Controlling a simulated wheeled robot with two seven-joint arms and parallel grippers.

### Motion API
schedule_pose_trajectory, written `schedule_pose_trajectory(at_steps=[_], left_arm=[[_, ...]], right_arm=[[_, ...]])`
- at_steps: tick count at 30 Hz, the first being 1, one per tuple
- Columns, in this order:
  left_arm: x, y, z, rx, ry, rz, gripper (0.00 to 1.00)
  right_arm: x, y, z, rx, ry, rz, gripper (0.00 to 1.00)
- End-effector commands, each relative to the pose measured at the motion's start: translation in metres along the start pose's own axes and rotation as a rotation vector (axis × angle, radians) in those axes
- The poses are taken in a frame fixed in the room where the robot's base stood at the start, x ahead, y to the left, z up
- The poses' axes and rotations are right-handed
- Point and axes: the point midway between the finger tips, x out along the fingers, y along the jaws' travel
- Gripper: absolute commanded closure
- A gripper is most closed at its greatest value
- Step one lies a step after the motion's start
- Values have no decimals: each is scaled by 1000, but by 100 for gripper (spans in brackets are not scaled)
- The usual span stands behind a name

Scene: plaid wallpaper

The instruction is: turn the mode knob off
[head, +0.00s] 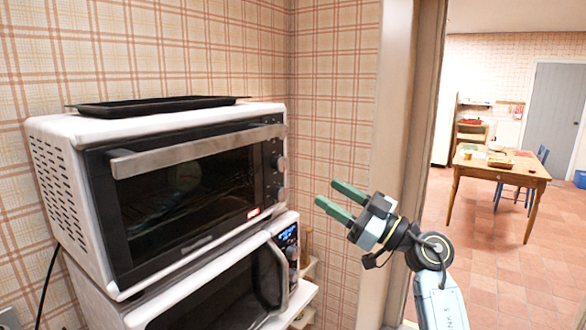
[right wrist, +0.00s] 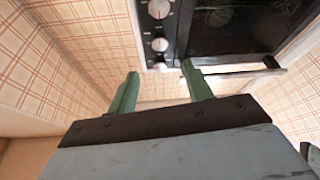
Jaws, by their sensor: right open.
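A white toaster oven (head: 105,200) with a dark glass front and a metal handle stands at left in the head view. Its knobs are on the right side of its front panel. One is an upper knob (head: 281,163) and another a lower knob (head: 282,193). I cannot tell which is the mode knob or read the marks. The right wrist view shows round silver knobs (right wrist: 160,44) in a row on the black panel. My right gripper (head: 327,193) is open and empty, right of the knobs and apart from them. Its green fingertips (right wrist: 160,70) point towards the panel. My left gripper is out of view.
A black tray (head: 155,107) lies on top of the oven. A microwave (head: 215,298) with a lit display stands below it. Plaid walls enclose the corner, and a door frame (head: 395,120) is behind my right arm. A wooden table (head: 505,168) stands in the far room.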

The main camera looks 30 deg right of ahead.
Motion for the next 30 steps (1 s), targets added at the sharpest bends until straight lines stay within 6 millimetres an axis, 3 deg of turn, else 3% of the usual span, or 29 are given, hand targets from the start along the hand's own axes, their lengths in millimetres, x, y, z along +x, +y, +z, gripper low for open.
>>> schedule_pose_trajectory(at_steps=[9, 15, 28, 30], left_arm=[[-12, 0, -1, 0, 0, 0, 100], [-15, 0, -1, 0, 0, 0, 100], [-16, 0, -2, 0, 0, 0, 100], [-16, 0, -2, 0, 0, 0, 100]], right_arm=[[70, 1, -2, 3, 6, 1, 50], [96, 0, -1, 3, 4, 1, 50], [105, 0, 0, 1, 2, 1, 50], [105, 0, 0, 1, 1, 1, 59]])
